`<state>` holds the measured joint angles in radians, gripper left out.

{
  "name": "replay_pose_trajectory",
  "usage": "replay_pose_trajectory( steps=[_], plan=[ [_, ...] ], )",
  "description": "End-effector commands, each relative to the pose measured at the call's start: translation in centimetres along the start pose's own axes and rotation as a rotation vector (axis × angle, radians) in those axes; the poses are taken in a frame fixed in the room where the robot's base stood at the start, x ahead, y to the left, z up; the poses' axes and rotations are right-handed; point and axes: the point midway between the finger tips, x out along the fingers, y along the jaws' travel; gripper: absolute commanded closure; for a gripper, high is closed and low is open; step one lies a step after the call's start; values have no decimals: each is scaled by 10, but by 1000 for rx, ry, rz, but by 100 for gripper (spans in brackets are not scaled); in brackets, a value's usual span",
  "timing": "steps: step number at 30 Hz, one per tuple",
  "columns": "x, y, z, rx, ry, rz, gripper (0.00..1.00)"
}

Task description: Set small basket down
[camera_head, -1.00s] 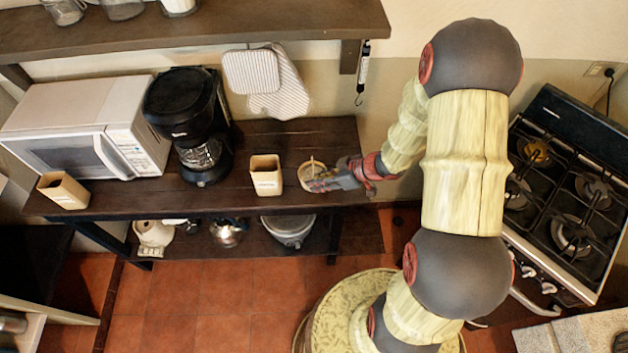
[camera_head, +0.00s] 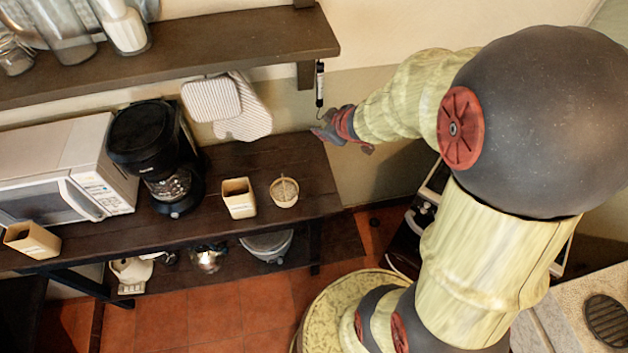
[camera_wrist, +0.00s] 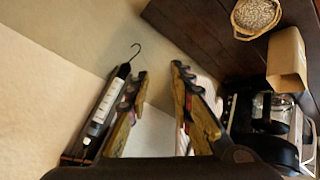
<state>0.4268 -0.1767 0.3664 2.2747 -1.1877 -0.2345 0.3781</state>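The small basket (camera_head: 284,192) is round, light and woven, with a handle. It stands upright on the dark wooden shelf top (camera_head: 225,160), to the right of a tan box, with nothing holding it. In the wrist view the basket (camera_wrist: 256,16) shows at the top right. My gripper (camera_head: 322,131) is above and to the right of the basket, near the wall and clear of it. In the wrist view my gripper (camera_wrist: 158,75) has its two fingers apart with nothing between them.
A tan box (camera_head: 239,198) stands beside the basket, and another box (camera_head: 32,240) is at far left. A hanging scale with a hook (camera_wrist: 105,105) is close to my fingers. An upper shelf (camera_head: 170,50) overhangs.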

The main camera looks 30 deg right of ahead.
Motion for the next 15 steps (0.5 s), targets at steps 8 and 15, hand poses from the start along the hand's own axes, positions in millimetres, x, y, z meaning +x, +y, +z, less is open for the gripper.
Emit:
replay_pose_trajectory(
  steps=[8,15],
  plan=[
    [-148,-4,-30,272,-141,200,77],
    [-241,-107,-16,448,-236,-25,77]
  ],
)
